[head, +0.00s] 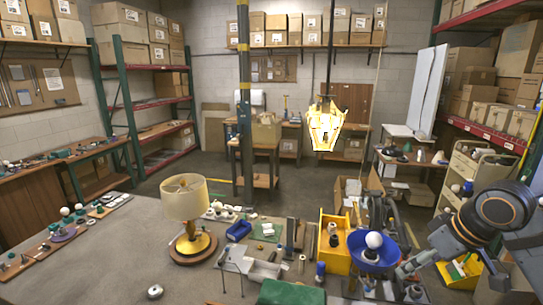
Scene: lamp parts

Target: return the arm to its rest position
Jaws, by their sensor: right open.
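My right arm comes in from the right edge, over the right end of the workbench. Its gripper (403,271) is small and partly lost against the clutter at the bench's front right. It is open, and I see nothing held in it. It is just right of a blue bowl (372,262) with a white bulb (374,240) in it; I cannot tell whether they touch. A lamp (186,212) with a cream shade and a brass base stands upright on the left part of the bench, well away from the gripper. My left gripper is not in view.
The grey workbench (110,255) is clear at its left front. A yellow bin (335,238), a green cloth (290,293) and small parts crowd its right half. A beige cart (465,165) stands behind my right arm. A lit lantern (326,125) hangs beyond the bench.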

